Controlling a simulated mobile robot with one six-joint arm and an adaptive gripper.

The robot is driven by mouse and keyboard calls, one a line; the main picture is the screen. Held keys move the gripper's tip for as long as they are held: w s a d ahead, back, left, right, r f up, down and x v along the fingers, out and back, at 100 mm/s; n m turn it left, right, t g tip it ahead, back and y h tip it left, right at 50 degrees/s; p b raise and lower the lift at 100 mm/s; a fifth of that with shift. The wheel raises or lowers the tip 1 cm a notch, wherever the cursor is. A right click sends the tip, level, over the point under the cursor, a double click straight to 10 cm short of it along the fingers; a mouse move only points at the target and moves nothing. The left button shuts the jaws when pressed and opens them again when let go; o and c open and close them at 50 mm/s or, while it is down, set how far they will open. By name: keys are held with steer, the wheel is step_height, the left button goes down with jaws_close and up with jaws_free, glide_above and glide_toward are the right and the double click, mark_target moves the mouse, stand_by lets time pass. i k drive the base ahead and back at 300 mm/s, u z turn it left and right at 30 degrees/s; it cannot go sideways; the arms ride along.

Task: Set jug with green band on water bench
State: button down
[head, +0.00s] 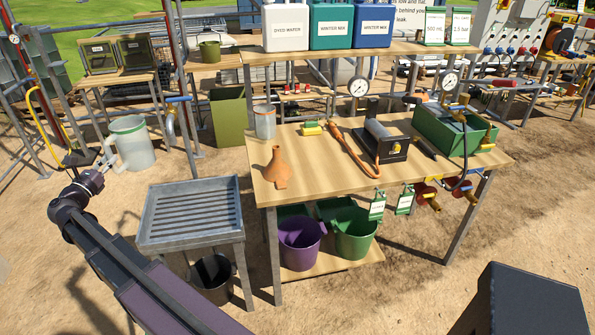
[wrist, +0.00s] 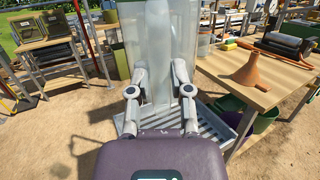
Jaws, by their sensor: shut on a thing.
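The translucent jug with a green band (head: 136,150) is upright at the left of the head view, its pale handle towards my gripper (head: 100,170). In the wrist view the jug (wrist: 188,50) fills the top centre, and my gripper (wrist: 160,92) is shut on its handle (wrist: 159,70). The jug appears held off the ground, left of and behind the slatted metal basin stand (head: 190,240). The wooden bench (head: 330,210) stands to the right. I cannot tell from the pictures which of these is called the water bench.
On the wooden bench are a clear beaker (head: 265,122), an orange funnel (head: 277,168), a black device (head: 380,140) and a green box (head: 450,133). Its front left top has bare wood. Purple (head: 300,245) and green buckets (head: 355,236) sit below. A small table (head: 117,77) stands behind.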

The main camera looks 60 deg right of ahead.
mark_target(321, 161)
steer(key=u, duration=1.9)
steer(key=k, duration=2.55)
steer(key=z, duration=0.05)
